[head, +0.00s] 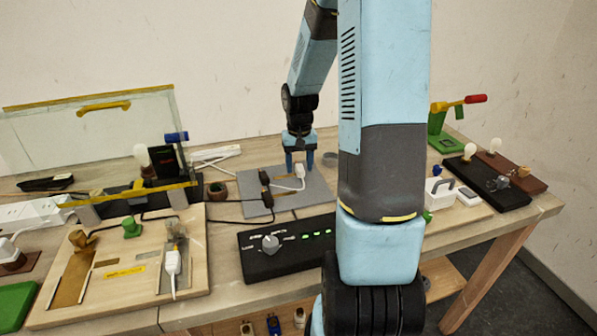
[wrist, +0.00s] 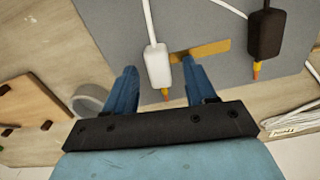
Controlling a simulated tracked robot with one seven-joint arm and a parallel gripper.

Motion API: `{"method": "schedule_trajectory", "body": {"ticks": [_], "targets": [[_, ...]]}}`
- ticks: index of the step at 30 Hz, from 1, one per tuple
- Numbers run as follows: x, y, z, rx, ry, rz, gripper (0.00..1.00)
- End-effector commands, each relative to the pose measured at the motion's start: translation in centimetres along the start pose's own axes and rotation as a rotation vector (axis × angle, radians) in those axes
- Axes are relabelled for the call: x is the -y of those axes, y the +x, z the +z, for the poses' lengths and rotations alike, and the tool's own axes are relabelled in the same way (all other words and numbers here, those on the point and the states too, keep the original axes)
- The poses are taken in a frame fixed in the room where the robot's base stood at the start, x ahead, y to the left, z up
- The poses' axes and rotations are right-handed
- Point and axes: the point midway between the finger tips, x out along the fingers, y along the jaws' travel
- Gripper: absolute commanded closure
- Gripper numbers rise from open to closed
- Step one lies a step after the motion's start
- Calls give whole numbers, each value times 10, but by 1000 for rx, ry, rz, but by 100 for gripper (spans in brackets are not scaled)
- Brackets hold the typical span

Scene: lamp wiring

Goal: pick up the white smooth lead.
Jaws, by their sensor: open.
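A white lead (head: 300,171) with a plain-sided plug body lies on the grey mat (head: 318,197), its white cord curving away. In the wrist view the white plug (wrist: 158,66) has a short orange-yellow tip and sits between the two blue fingers of my gripper (wrist: 163,78). The fingers are apart, with a gap on each side of the plug. In the head view my gripper (head: 299,160) points down over the mat at the white lead. I cannot tell the exact height of the fingertips above the mat.
A dark brown lead (wrist: 266,33) lies on the mat to the right in the wrist view. A black switch panel (head: 285,250) stands in front of the mat. A wooden board (head: 120,280) with another white plug is at left. A grey ring (wrist: 88,101) lies beside the mat.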

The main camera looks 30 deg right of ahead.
Motion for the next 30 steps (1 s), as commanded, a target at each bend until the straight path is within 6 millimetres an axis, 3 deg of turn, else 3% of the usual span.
{"method": "schedule_trajectory", "body": {"ticks": [7,24,30], "targets": [[0,1,0,0,1,0,46],[0,1,0,1,1,0,100],[0,1,0,1,1,0,100]]}}
